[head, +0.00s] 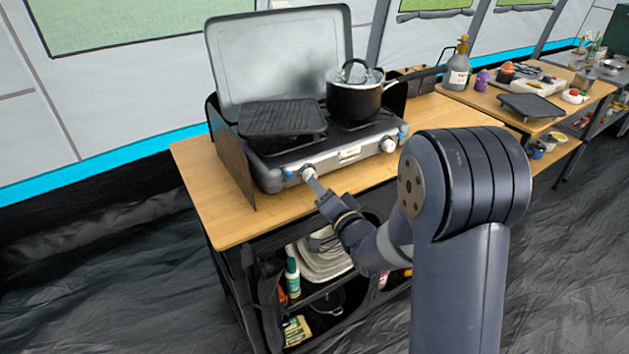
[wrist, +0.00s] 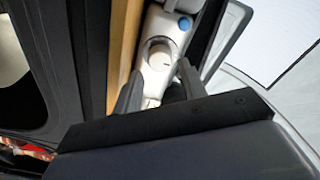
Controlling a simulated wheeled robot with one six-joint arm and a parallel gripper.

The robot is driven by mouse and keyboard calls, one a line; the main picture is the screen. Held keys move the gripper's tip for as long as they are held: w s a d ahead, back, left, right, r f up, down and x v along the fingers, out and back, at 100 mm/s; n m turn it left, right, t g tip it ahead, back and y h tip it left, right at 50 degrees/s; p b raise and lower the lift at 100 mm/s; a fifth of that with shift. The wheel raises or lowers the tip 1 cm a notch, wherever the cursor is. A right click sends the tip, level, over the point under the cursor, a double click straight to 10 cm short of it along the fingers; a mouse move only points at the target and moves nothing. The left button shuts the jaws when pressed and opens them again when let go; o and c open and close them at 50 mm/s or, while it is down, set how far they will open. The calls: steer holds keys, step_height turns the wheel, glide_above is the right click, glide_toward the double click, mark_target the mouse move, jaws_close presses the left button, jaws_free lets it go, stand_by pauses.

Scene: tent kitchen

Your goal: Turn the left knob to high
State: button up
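The left knob (head: 307,172) is a pale round knob on the front panel of the camping stove (head: 275,178), at the panel's left end. My gripper (head: 314,183) is at the front of this knob, reaching up from the lower right. In the wrist view the left knob (wrist: 159,53) shows just beyond my gripper (wrist: 160,72). The two dark fingers stand apart, one on each side of the knob in that view. I cannot tell whether either finger touches it. The knob's setting marks are too small to read.
The right knob (head: 389,145) is on the same panel. A griddle (head: 283,119) covers the left burner and a lidded pot (head: 354,102) stands on the right. The stove's lid (head: 280,55) is raised. The wooden table (head: 200,180) has bare room at left.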

mark_target(310, 176)
steer(key=shift+x, duration=2.1)
steer(key=c, duration=0.7)
